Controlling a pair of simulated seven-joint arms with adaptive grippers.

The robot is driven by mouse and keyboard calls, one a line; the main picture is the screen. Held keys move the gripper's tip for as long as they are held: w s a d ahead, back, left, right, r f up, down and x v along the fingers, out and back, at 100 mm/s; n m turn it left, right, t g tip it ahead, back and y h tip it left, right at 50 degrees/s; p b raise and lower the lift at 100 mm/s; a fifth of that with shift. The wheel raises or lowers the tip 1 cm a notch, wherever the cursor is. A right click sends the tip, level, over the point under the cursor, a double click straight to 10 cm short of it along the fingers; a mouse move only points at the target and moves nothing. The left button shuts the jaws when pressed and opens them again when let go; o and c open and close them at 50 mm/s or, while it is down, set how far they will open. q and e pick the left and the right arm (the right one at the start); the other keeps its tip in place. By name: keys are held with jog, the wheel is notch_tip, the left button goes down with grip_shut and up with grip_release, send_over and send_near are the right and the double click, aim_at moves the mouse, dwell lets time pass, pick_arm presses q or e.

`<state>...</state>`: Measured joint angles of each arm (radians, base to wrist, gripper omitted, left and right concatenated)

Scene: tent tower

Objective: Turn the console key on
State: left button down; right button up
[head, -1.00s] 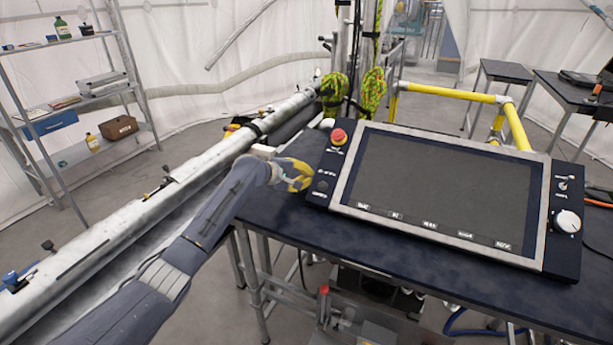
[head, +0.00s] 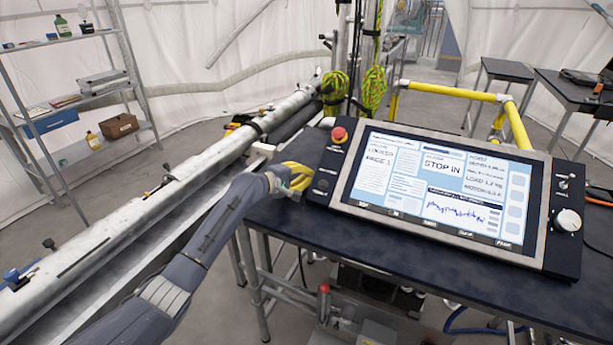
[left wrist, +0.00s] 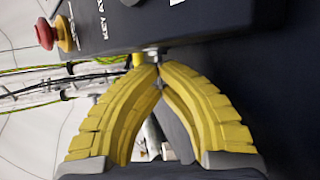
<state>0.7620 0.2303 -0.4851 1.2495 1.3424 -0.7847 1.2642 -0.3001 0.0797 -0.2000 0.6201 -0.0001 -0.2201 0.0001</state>
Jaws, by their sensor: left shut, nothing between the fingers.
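The console (head: 340,195) lies on the dark table, with its screen (head: 430,185) lit and showing "STOP IN". My left gripper (head: 308,176) is at the console's left edge, its yellow fingers pointing at the side panel. In the left wrist view the fingertips (left wrist: 158,68) meet and hold nothing. A small metal part (left wrist: 153,54), which looks like the key, is right at the tips beside the panel's "KEY" lettering. The fingers partly hide it, so I cannot tell its angle. My right gripper is out of view.
A red emergency button (head: 339,135) sits at the console's upper left corner; it also shows in the left wrist view (left wrist: 44,33). A white knob (head: 567,221) is on the right panel. A long metal tube (head: 170,190) runs left of the table. The table's front (head: 400,255) is clear.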

pick_arm(q)
jog(key=c, duration=1.8)
grip_release()
jog(key=shift+d, duration=0.25)
jog(key=shift+o, duration=0.9)
jog(key=shift+a, duration=0.1)
jog(key=shift+a+g, duration=0.1)
jog(key=shift+g, duration=0.2)
jog(key=shift+w+r+n+g+y, duration=0.1)
jog(key=shift+r+n+g+y, duration=0.1)
jog(key=shift+g+y, duration=0.25)
jog(key=shift+w+r+n+g+y, duration=0.1)
jog(key=shift+n+g+y, duration=0.1)
jog(key=shift+g+y, duration=0.25)
jog(key=shift+n+g+y, duration=0.5)
jog(key=shift+g+y, duration=0.2)
jog(key=shift+g, duration=1)
jog(key=v, duration=1.7)
jog(key=shift+r, duration=0.25)
